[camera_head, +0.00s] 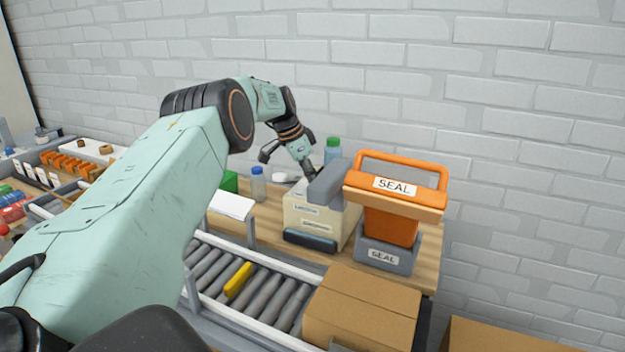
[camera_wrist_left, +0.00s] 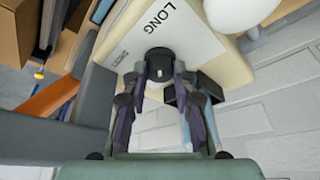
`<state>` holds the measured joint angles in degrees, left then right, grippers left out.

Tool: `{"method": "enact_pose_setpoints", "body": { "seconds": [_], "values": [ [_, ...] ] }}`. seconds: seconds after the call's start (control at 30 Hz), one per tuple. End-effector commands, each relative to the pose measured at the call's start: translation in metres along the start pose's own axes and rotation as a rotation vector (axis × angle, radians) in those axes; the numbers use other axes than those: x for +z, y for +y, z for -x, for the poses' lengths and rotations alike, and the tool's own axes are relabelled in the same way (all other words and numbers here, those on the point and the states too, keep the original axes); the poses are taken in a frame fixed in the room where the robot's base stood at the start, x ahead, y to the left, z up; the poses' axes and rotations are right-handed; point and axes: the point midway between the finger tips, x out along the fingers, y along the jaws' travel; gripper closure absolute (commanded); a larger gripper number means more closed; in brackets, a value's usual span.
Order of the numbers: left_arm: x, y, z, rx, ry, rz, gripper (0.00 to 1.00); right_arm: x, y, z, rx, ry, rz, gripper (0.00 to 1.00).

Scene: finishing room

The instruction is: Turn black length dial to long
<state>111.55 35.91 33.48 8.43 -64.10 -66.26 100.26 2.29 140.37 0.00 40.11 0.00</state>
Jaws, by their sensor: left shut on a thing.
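The beige machine (camera_head: 295,213) stands on the wooden bench, with a grey block on top and a dark bar low on its front. In the left wrist view its top panel (camera_wrist_left: 205,50) carries the word LONG and a smaller label I cannot read. The black dial (camera_wrist_left: 159,62) sits on this panel, between my left fingertips. My left gripper (camera_wrist_left: 160,80) is shut on the dial, one finger on each side. In the head view the left gripper (camera_head: 306,166) reaches behind the machine's top, and the dial is hidden. The dial's pointer is not clear. My right gripper is not in view.
An orange SEAL tool (camera_head: 392,222) in a grey holder stands right of the machine. A roller conveyor (camera_head: 210,272) with a yellow piece (camera_head: 238,280) and a cardboard box (camera_head: 362,310) lie in front. Bottles (camera_head: 258,184) stand left. A brick wall is behind.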

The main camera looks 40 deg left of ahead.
Motion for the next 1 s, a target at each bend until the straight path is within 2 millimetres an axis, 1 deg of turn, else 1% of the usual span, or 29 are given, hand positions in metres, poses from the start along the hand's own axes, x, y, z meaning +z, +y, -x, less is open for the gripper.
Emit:
{"method": "enact_pose_setpoints", "body": {
  "seconds": [0.33,0.37,0.63,0.9,1.0],
  "values": [
    [0.0017,0.0006,-0.0010,0.004,-0.004,-0.003,1.00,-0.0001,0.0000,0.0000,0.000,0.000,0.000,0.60],
    [0.0017,0.0006,-0.0010,0.004,-0.004,-0.003,0.72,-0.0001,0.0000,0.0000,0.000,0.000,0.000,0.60],
    [0.0008,0.0002,-0.0004,0.002,-0.002,-0.002,0.50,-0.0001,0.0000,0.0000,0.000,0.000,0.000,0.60],
    [0.0000,0.0000,0.0003,0.001,0.000,-0.002,0.50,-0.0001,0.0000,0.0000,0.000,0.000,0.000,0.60],
    [-0.0005,-0.0003,0.0052,0.000,0.001,-0.002,0.50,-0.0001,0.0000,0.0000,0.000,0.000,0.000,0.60]
  ]
}}
